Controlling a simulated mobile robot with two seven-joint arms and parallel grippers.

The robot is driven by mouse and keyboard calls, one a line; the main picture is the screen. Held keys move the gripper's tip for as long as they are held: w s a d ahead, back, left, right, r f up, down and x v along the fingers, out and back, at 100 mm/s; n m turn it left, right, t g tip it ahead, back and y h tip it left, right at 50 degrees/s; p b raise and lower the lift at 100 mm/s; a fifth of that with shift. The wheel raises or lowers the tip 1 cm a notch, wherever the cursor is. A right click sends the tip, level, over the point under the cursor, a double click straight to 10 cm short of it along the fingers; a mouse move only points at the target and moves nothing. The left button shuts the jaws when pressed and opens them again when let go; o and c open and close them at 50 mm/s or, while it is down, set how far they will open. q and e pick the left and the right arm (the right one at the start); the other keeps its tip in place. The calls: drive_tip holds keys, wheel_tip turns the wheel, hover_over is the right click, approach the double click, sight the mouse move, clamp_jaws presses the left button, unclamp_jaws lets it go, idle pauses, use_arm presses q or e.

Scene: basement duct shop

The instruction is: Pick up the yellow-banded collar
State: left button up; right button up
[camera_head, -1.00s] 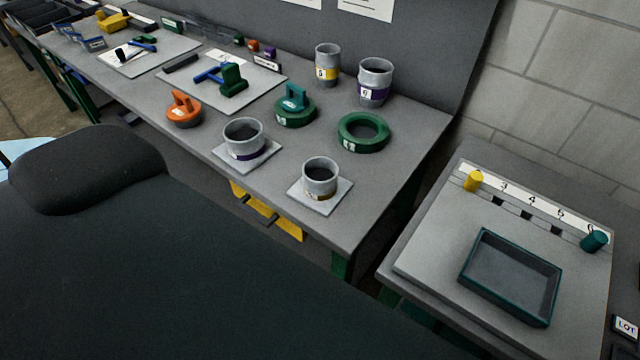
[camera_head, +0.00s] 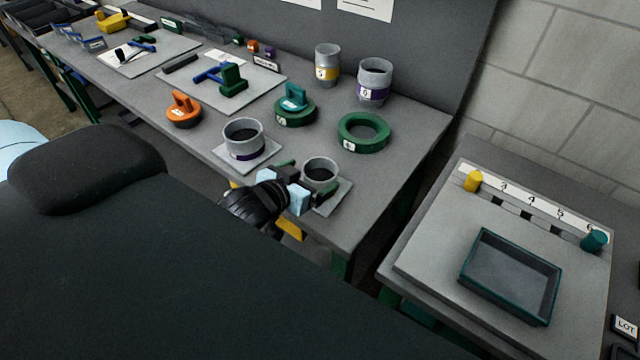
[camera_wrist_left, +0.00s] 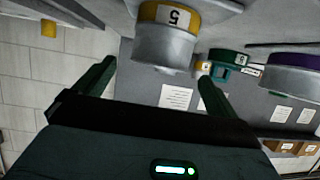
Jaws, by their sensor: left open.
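The yellow-banded collar (camera_head: 321,170) is a short grey open cylinder standing upright on a light square pad (camera_head: 338,200) near the table's front edge. In the left wrist view, the collar (camera_wrist_left: 165,45) appears upside down, its yellow band marked 5. My left gripper (camera_head: 307,176) is open at the collar's near side, a dark green finger toward each side of it. In the left wrist view, the collar shows beyond and between the gripper's fingertips (camera_wrist_left: 155,73); contact cannot be told. The gripper hides the collar's band in the head view. My right gripper is not in view.
A purple-banded collar (camera_head: 244,138) stands on a pad to the left. A green ring (camera_head: 363,132), a green ring with teal handle (camera_head: 294,108) and two tall grey cups (camera_head: 327,66) (camera_head: 374,82) stand behind. A lower side table holds a tray (camera_head: 510,276).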

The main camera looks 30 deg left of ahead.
sight(329, 165)
use_arm(q)
drive_tip(key=shift+w+f, duration=0.15)
drive_tip(key=shift+w, duration=0.4)
drive_tip(key=x, duration=0.3)
drive_tip(key=shift+f, duration=0.1)
drive_tip(key=shift+w+f, duration=0.2)
drive_tip(key=shift+w, duration=0.2)
drive_tip(key=shift+c, duration=0.5)
drive_tip(key=c, duration=1.4)
drive_tip(key=shift+o, duration=0.2)
